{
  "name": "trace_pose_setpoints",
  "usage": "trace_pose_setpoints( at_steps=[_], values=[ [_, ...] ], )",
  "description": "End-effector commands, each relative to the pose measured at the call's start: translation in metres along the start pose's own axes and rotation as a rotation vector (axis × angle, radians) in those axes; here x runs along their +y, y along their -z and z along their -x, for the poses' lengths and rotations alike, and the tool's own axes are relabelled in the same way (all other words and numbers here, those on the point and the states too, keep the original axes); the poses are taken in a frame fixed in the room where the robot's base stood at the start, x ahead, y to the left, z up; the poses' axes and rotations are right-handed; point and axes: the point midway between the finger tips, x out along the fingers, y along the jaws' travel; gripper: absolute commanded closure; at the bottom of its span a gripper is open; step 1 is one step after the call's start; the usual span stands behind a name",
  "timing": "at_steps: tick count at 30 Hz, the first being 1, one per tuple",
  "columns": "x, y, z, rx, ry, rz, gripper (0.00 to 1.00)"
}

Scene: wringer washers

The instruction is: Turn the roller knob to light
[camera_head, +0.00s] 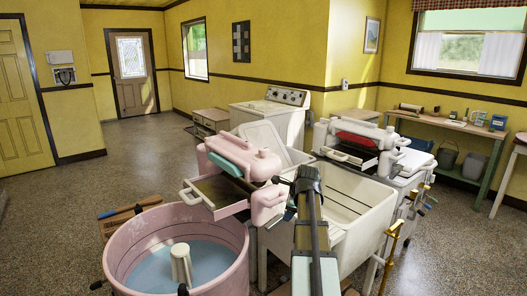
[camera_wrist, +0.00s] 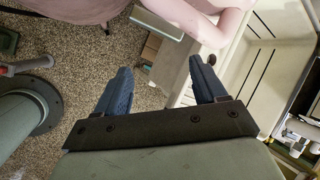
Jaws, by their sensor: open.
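A pink wringer head (camera_head: 240,158) with a teal roller or strip stands over a round pink tub (camera_head: 125,270) that holds blue water and a white agitator. A second, white wringer (camera_head: 350,135) with a red part stands behind the double sink. I cannot make out a roller knob or its marks on either one. My gripper (camera_wrist: 162,80) is open with nothing between its two blue fingers. In the head view it is largely hidden by my arm, close to the right end of the pink wringer. The wrist view shows a rounded pink part (camera_wrist: 215,25) beyond the fingers.
A cream double sink (camera_head: 345,215) lies just right of the pink wringer, under and beside my arm. A white washer (camera_head: 268,115) stands behind. A wooden bench (camera_head: 455,127) with small items is at the right wall. The speckled floor is open at the left.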

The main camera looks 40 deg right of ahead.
Motion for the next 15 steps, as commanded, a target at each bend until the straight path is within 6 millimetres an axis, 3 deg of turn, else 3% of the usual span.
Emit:
trace_pose_setpoints(
  at_steps=[1,6,12,15],
  values=[
    [-0.028,-0.008,0.015,-0.031,0.005,-0.049,0.29],
    [-0.087,-0.04,0.07,-0.155,-0.023,-0.232,0.29],
    [-0.141,-0.077,0.142,-0.287,-0.092,-0.409,0.29],
    [-0.157,-0.09,0.172,-0.332,-0.124,-0.468,0.29]
  ],
)
